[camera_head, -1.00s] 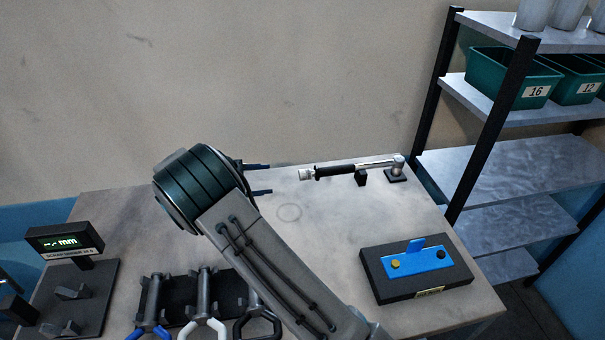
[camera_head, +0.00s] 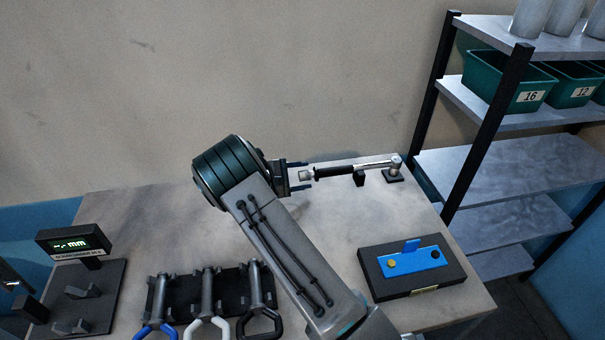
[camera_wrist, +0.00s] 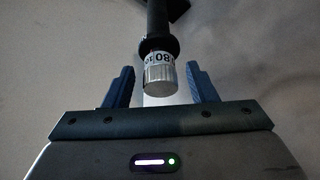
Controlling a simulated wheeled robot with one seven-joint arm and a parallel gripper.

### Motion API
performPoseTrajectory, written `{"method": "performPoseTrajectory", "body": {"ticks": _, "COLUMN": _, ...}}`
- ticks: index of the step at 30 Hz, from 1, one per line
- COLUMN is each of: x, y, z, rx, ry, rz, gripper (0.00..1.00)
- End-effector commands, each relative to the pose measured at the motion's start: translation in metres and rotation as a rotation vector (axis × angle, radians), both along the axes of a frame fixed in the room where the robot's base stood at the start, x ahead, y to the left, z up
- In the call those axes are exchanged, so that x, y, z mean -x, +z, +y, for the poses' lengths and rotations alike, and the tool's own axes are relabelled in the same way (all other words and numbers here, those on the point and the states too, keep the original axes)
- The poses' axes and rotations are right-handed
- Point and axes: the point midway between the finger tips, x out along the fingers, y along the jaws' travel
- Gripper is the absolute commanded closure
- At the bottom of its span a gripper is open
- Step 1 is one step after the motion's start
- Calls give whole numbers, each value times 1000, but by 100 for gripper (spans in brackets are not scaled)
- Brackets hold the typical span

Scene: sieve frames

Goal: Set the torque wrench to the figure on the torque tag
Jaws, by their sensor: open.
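The torque wrench (camera_head: 340,169) lies on a stand at the back right of the table, its black handle pointing left and its head at the right. My gripper (camera_head: 299,174) is open at the knob end of the wrench. In the wrist view the fingers (camera_wrist: 160,88) stand either side of the knob, with gaps on both sides. A small yellowish label (camera_head: 425,291) on the black box is too small to read.
A black box (camera_head: 452,276) with a blue plate (camera_head: 410,264) sits at the front right. Several handled tools (camera_head: 208,292) lie in a dark rack at the front. A display reading "-.- mm" (camera_head: 72,244) stands at the left. A shelf (camera_head: 500,165) with green bins is at the right.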

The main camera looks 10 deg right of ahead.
Motion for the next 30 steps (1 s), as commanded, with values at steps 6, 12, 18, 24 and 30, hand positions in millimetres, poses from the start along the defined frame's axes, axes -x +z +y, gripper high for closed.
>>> {"method": "performPoseTrajectory", "body": {"ticks": 6, "x": -1, "y": -1, "z": -3, "rx": 0, "ry": 0, "rz": 0, "gripper": 48}}
{"method": "performPoseTrajectory", "body": {"ticks": 12, "x": -1, "y": -1, "z": -3, "rx": 0, "ry": -1, "rz": 0, "gripper": 76}}
{"method": "performPoseTrajectory", "body": {"ticks": 18, "x": -1, "y": -1, "z": -3, "rx": 0, "ry": -1, "rz": 1, "gripper": 93}}
{"method": "performPoseTrajectory", "body": {"ticks": 24, "x": -1, "y": -1, "z": -3, "rx": 0, "ry": -2, "rz": 30, "gripper": 93}}
{"method": "performPoseTrajectory", "body": {"ticks": 30, "x": -1, "y": -1, "z": -3, "rx": 0, "ry": -3, "rz": 126, "gripper": 93}}
